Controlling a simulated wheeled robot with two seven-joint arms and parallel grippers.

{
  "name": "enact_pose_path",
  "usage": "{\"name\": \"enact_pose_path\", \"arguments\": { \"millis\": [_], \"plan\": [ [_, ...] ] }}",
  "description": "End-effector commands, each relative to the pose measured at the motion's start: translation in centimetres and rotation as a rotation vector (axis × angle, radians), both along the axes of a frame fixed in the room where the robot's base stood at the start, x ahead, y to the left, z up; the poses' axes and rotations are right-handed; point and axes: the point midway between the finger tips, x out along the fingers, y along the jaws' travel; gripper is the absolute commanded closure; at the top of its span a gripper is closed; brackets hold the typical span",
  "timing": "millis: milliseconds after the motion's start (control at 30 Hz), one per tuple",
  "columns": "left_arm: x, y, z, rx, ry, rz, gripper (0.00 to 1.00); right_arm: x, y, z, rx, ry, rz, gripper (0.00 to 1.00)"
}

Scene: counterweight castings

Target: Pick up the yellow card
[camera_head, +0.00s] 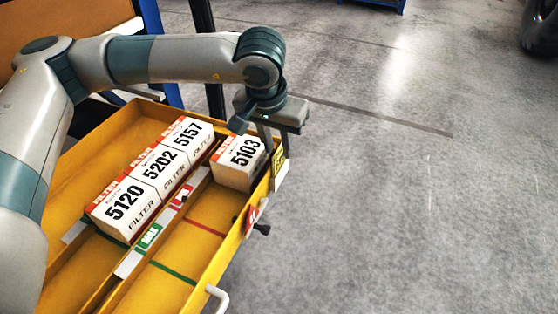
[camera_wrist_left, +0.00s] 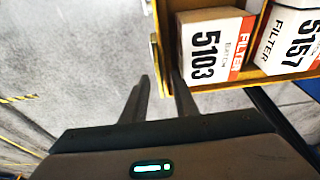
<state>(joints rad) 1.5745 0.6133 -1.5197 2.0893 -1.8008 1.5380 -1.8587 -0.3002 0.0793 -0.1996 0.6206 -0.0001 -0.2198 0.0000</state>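The yellow card (camera_head: 279,161) is small, with dark print, and stands upright at the outer side of the yellow drawer's wall, near the box marked 5103 (camera_head: 239,161). My left gripper (camera_head: 274,166) points down over this wall, its fingers around the card's place. In the left wrist view the fingers (camera_wrist_left: 161,88) are apart, with a thin yellow edge between them. I cannot tell whether either finger touches the card. The card's face is partly covered by the gripper in the head view. My right gripper is not in view.
The yellow drawer (camera_head: 190,252) holds boxes marked 5120 (camera_head: 124,207), 5202 and 5157 in a row behind a divider. A red card (camera_head: 252,217) and a dark knob (camera_head: 263,229) are on the outer wall. A white handle (camera_head: 217,299) sticks out below.

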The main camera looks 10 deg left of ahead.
Motion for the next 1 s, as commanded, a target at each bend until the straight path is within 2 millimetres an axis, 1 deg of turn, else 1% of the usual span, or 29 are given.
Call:
{"name": "enact_pose_path", "arguments": {
  "millis": [300, 367, 400, 433, 800, 1000],
  "plan": [
    [0.00, 0.00, 0.03, 0.000, 0.000, 0.000, 0.73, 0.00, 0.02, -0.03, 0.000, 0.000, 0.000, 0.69],
    [0.00, 0.00, 0.04, 0.000, 0.000, 0.000, 0.88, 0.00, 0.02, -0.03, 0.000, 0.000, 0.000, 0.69],
    [0.00, 0.00, 0.04, 0.000, 0.000, 0.000, 0.97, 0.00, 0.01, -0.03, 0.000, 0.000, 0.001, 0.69],
    [0.00, 0.00, 0.04, 0.000, 0.000, 0.000, 1.00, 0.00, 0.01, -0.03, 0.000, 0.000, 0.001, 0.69],
    [0.01, 0.00, 0.10, 0.000, -0.001, 0.000, 1.00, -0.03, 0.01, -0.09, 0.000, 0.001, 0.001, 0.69],
    [0.06, 0.00, 0.90, 0.000, -0.002, 0.001, 1.00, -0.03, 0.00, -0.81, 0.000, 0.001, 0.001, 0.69]
  ]
}}
